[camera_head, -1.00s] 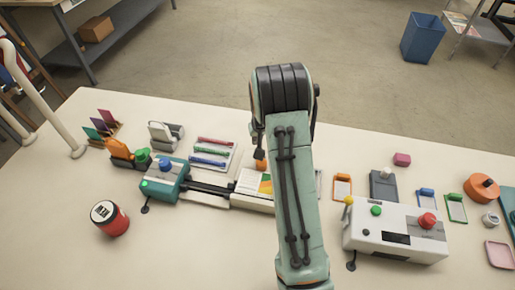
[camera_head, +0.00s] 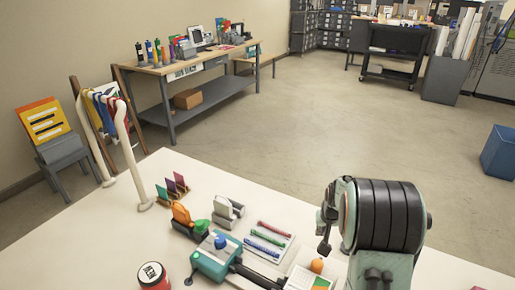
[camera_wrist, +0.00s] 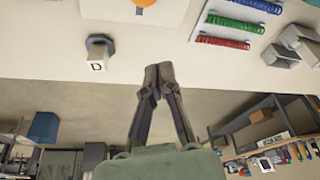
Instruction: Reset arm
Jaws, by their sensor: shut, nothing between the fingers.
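My gripper (camera_wrist: 158,77) shows in the wrist view with its two fingers together, shut and empty. The wrist view looks out past the table (camera_wrist: 150,45) edge, and the room appears upside down. No object touches the fingers there. In the head view my arm rises at the right over the table (camera_head: 95,222), and its dark ribbed joint hides part of the table. The gripper's fingertips are hidden in the head view.
A teal machine (camera_head: 212,258) with a blue knob, a tray of coloured spirals (camera_head: 268,240), a red jar (camera_head: 153,277) and a white stand (camera_head: 137,165) are on the table. A workbench (camera_head: 185,70) stands behind at the left. Open floor (camera_head: 330,110) lies beyond the table.

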